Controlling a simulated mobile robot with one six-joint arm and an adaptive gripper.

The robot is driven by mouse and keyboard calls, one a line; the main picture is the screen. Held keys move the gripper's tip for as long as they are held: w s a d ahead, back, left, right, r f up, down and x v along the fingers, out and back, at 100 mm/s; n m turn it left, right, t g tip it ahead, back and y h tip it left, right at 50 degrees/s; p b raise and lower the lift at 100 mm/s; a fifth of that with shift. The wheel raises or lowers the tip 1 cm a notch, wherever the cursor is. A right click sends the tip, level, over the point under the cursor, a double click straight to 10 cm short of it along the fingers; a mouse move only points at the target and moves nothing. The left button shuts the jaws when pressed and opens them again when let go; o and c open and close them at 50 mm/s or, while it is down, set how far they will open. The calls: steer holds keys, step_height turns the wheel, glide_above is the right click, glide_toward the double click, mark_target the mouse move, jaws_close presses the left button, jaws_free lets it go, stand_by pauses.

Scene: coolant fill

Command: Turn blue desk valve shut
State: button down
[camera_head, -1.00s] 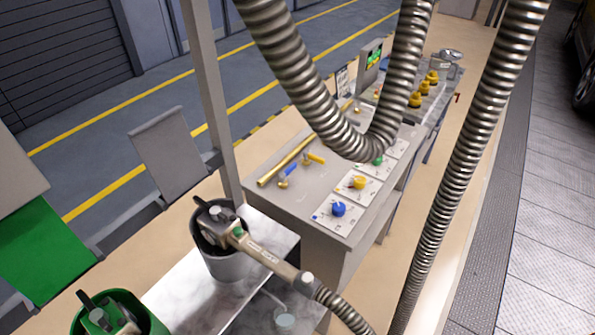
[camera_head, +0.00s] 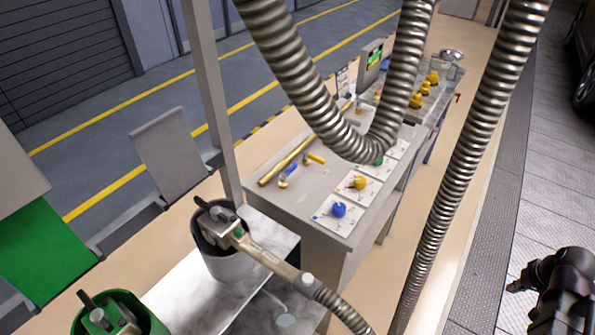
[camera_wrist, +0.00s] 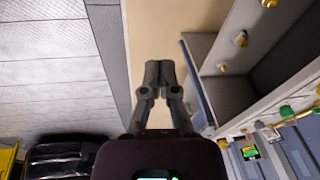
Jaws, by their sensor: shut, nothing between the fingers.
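On the grey desk (camera_head: 268,202) in the head view, a small brass valve with a blue lever handle (camera_head: 289,170) stands beside a brass pipe (camera_head: 285,161). A similar valve with a yellow lever (camera_head: 315,157) is just behind it. A round blue knob (camera_head: 338,209) sits on a white plate near the desk's front edge. My gripper (camera_head: 514,285) is at the lower right of the head view, over the floor and well apart from the desk. In the wrist view my gripper (camera_wrist: 158,70) is shut and empty.
Ribbed metal hoses (camera_head: 450,170) hang before the desk and hide part of it. A grey bucket (camera_head: 225,262) with a nozzle stands on a metal bench at the desk's near end. A grey post (camera_head: 208,95) rises beside it.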

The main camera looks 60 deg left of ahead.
steer(key=s+a+r+n+y, duration=0.1)
steer(key=a+n, duration=0.2)
steer(key=a, duration=0.7)
steer(key=s+a+r+n+g+y, duration=0.1)
steer(key=a+n+y, duration=0.15)
steer(key=a, duration=0.75)
steer(key=s+a+r+n, duration=0.1)
steer(key=a+n, duration=0.2)
steer(key=a, duration=0.8)
steer(key=s+a+r+n+g+y, duration=0.1)
steer(key=s+a+n, duration=0.1)
steer(key=s+a, duration=0.3)
steer(key=s+a+r+n+g+y, duration=0.1)
steer(key=s+a+n, duration=0.2)
steer(key=a, duration=0.9)
steer(key=s+a+r+n+y, duration=0.1)
steer(key=s+a+n, duration=0.1)
steer(key=s+a, duration=0.6)
steer(key=shift+s+a+g, duration=0.15)
steer(key=shift+a+g, duration=0.25)
steer(key=shift+a, duration=0.25)
steer(key=b+x, duration=0.6)
steer(key=x, duration=0.3)
steer(key=shift+a, duration=0.1)
steer(key=shift+s+a+f, duration=0.1)
steer(key=shift+a+f, duration=0.15)
steer(key=shift+a, duration=0.05)
